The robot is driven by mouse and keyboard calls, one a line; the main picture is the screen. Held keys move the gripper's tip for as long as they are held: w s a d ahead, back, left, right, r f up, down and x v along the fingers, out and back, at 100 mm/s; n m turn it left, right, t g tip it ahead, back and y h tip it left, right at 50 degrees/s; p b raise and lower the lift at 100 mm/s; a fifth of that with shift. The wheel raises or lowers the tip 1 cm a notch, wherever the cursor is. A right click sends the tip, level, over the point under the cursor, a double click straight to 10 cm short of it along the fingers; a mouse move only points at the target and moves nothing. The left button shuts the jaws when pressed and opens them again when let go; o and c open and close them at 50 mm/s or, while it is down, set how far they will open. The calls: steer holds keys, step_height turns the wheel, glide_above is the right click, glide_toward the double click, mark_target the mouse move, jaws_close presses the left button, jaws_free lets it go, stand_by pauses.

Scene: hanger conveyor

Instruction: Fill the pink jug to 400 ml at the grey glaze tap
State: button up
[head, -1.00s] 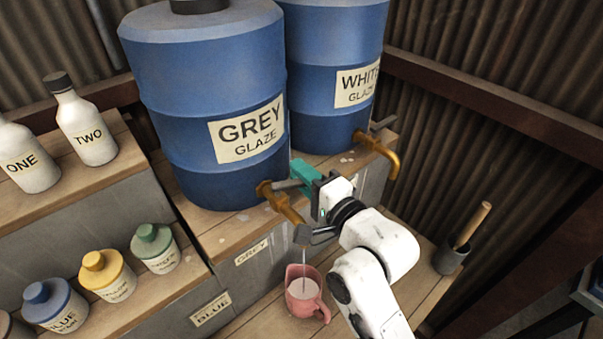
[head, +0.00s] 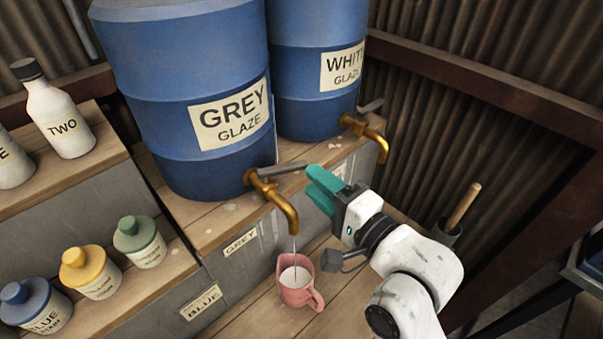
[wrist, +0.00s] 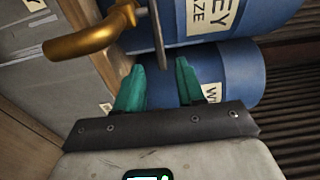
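The pink jug (head: 291,296) stands upright on the lower wooden shelf, with pale grey liquid inside. No level marks are readable. The brass grey glaze tap (head: 277,199) is above it, and a thin stream runs from its spout into the jug. The tap's grey lever (head: 282,169) points right; the lever (wrist: 158,40) also shows in the wrist view, ahead of my fingertips. My gripper (head: 320,186) is to the right of the lever and apart from it. In the wrist view its teal fingers (wrist: 160,75) are spread with nothing between them.
The grey glaze barrel (head: 190,150) stands behind the tap, with the white glaze barrel (head: 318,100) and its brass tap (head: 368,133) to the right. Small stain bottles (head: 95,275) stand left. A pot with a wooden handle (head: 450,232) is at the right.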

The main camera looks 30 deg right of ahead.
steer(key=shift+s+d, duration=0.15)
steer(key=shift+s, duration=1.1)
stand_by(4.1)
